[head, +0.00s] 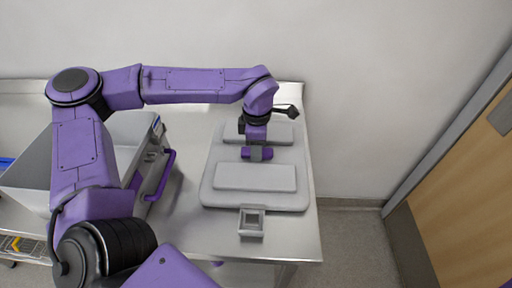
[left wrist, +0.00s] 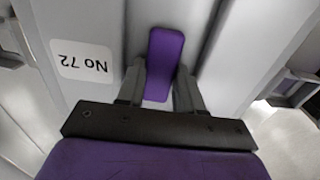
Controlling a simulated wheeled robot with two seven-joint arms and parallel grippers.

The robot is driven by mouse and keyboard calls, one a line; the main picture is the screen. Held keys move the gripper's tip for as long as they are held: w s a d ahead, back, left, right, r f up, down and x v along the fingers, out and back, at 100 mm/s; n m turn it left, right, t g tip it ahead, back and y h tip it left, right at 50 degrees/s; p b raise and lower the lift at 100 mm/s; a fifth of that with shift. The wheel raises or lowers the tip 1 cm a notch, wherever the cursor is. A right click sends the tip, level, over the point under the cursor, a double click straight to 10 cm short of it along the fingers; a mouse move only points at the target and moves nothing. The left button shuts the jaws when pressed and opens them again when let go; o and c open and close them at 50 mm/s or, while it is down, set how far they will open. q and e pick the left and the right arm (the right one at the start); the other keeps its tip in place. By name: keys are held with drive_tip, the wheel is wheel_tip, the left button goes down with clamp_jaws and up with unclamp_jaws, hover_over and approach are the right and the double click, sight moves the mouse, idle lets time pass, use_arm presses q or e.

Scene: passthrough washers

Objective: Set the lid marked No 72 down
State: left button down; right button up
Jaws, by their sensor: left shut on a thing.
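The lid (head: 212,190) is a grey, round-cornered panel with two raised blocks, over the right part of the steel counter. A grey square latch piece (head: 251,223) sticks out at its front edge. In the left wrist view a white label (left wrist: 82,62) on the lid reads No 72, upside down. My left gripper (head: 257,152) points down at the lid's middle, shut on its purple handle (left wrist: 164,62), which shows between the fingers. The lid looks about level; whether its underside touches the counter is hidden. My right gripper is not in view.
A grey open bin (head: 35,175) with a purple side handle (head: 160,176) stands on the counter (head: 195,236) left of the lid, partly behind my left arm. The counter's right edge runs close beside the lid. A wooden door (head: 465,185) is at the far right.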

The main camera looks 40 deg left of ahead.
use_arm(q)
drive_tip(key=shift+w+f, duration=0.25)
drive_tip(key=shift+f, duration=0.25)
drive_tip(key=shift+w+f, duration=0.15)
drive_tip(key=shift+w, duration=0.1)
drive_tip(key=c, duration=1.1)
unclamp_jaws()
drive_tip(key=shift+a+f, duration=0.1)
drive_tip(key=shift+a, duration=0.05)
drive_tip(key=o, duration=0.4)
drive_tip(key=shift+s, duration=0.15)
drive_tip(key=shift+c, duration=0.2)
drive_tip(key=shift+s+r, duration=0.15)
drive_tip(key=shift+r, duration=0.05)
wheel_tip(320, 180, up, 12)
